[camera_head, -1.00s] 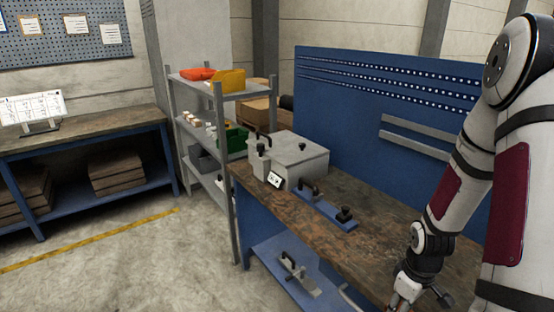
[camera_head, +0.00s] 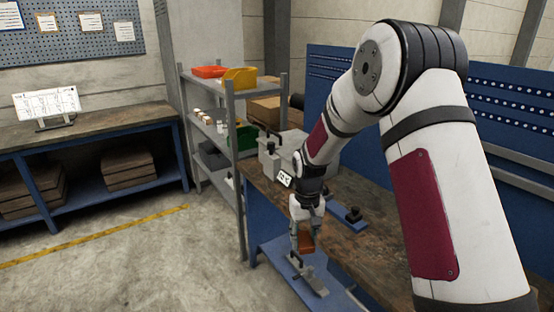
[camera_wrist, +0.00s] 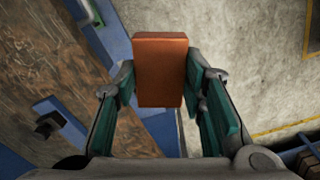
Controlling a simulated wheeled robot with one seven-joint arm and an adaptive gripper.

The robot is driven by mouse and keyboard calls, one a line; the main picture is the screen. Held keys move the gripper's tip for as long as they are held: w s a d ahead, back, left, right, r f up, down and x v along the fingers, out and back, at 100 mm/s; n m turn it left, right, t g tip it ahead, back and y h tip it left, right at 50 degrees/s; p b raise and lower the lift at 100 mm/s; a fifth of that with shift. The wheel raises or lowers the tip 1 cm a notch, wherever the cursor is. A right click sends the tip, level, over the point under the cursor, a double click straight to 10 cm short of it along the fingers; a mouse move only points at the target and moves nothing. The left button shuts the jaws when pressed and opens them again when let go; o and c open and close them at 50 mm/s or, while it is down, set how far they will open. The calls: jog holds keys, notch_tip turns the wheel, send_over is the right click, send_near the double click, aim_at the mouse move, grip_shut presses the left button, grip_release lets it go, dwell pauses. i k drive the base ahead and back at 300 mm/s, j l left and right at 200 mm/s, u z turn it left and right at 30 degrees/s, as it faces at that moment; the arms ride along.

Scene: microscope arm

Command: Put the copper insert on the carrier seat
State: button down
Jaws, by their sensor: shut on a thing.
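The copper insert (camera_head: 306,246) is an orange-brown block. It is held between the fingers of my gripper (camera_head: 306,228), in the air in front of the blue workbench. In the wrist view the insert (camera_wrist: 161,70) sits between the two green-padded fingers (camera_wrist: 162,88), with its broad face showing. A grey metal fixture with a dark handle (camera_head: 314,282) lies on the lower blue shelf, below the gripper in the picture. I cannot tell which is the carrier seat.
A grey box with a small display (camera_head: 268,165) stands on the wooden bench top (camera_head: 375,244). A grey rack (camera_head: 236,150) with coloured bins stands behind. Another bench (camera_head: 85,131) is at the left. The floor between (camera_head: 150,255) is open.

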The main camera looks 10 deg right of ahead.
aim_at(335, 207)
jog(key=i+j+z, duration=0.7)
jog(key=i+j, duration=0.1)
jog(key=i, duration=0.05)
